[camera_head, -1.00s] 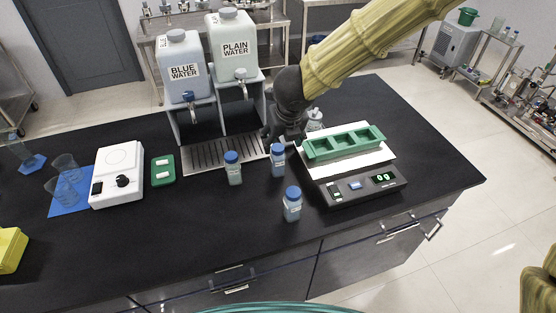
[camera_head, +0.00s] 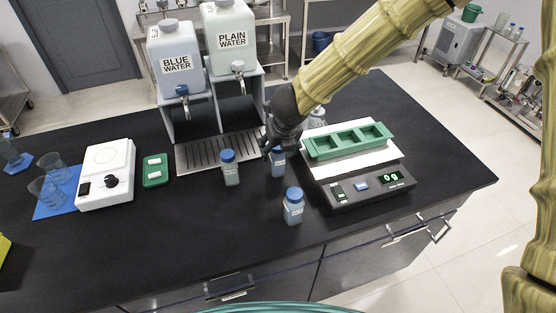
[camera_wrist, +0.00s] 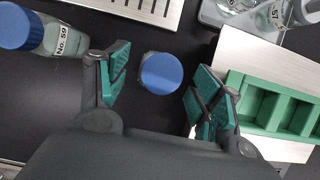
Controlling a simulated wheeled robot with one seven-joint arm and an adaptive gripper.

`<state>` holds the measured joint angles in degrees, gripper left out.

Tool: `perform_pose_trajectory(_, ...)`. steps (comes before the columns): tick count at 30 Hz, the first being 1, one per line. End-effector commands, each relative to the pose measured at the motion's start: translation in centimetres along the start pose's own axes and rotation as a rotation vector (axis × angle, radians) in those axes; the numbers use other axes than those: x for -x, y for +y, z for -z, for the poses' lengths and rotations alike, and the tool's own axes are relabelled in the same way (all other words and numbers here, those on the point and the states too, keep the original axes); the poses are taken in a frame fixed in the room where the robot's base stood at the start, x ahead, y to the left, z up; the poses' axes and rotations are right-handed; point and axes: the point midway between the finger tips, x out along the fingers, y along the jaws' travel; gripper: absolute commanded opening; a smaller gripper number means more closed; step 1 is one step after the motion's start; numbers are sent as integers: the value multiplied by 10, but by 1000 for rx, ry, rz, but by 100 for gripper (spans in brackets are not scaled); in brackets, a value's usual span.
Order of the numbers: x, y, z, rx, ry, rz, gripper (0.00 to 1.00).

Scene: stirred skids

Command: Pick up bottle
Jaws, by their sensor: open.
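Three small clear bottles with blue caps stand upright on the black bench. The middle bottle (camera_head: 278,167) is partly hidden by my gripper (camera_head: 274,150) in the head view. In the wrist view its blue cap (camera_wrist: 161,74) sits between the two green-padded fingers of my gripper (camera_wrist: 155,85), with a gap on each side. My gripper is open and the fingers do not touch the cap. The left bottle (camera_head: 230,168) also shows in the wrist view (camera_wrist: 50,38), labelled No. 59. The front bottle (camera_head: 293,206) stands nearer the bench's front edge.
A scale (camera_head: 365,188) reading 0 g carries a green three-slot rack (camera_head: 322,147) close to the right. Behind are a metal drip tray (camera_head: 200,158) and two water tanks. A glass vessel (camera_head: 316,117) stands behind the scale. A white stirrer (camera_head: 104,178) is at left.

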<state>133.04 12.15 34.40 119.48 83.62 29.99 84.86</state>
Motion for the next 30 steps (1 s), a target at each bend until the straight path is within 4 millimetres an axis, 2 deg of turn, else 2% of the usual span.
perform_pose_trajectory(5, -9, 0, -2, 2, 1, 1, 66)
perform_pose_trajectory(16, -48, -1, -4, 0, 1, 0, 66)
perform_pose_trajectory(26, -53, -1, -4, 1, -1, 0, 66)
perform_pose_trajectory(27, -53, -1, -4, 1, 0, 0, 64)
perform_pose_trajectory(30, -53, -1, -4, 1, 0, 0, 46)
